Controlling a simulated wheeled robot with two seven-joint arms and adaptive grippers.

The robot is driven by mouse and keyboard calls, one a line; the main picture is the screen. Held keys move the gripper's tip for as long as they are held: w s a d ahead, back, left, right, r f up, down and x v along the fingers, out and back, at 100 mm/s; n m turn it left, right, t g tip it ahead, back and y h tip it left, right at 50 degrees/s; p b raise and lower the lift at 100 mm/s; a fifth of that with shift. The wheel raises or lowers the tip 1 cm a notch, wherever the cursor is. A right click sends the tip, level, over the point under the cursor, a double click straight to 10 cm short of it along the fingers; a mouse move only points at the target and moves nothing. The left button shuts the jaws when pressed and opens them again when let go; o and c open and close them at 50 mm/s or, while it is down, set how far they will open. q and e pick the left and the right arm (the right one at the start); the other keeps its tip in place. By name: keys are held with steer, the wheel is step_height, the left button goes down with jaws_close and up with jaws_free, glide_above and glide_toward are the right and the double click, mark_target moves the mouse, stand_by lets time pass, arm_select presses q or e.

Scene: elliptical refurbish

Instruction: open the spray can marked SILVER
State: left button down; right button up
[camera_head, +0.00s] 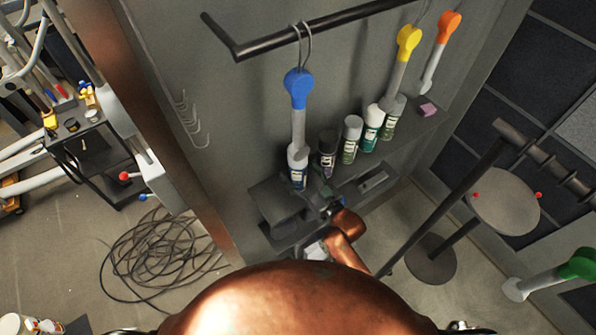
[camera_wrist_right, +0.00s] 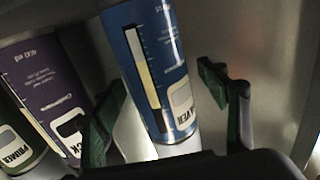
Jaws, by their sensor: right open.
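A blue spray can (camera_head: 297,170) stands at the left end of the row on the grey shelf; its label, partly readable, ends in "VER". It also shows in the right wrist view (camera_wrist_right: 155,65), between the fingers of my right gripper (camera_wrist_right: 165,112). The gripper is open around the can's end, with a visible gap on the right finger's side. In the head view my right gripper (camera_head: 330,203) is at the shelf front, just right of and below the can. The can's top is hard to make out in the head view. My left gripper is not in view.
A dark purple can (camera_head: 327,155) stands close right of the blue one; green and teal cans (camera_head: 372,128) follow. A blue-headed tool (camera_head: 298,105) hangs from the black bar (camera_head: 320,27) right above the blue can. A pink block (camera_head: 428,110) lies at the shelf's right end.

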steer(key=shift+c, duration=0.7)
steer(key=shift+r, duration=0.1)
steer(key=c, duration=1.5)
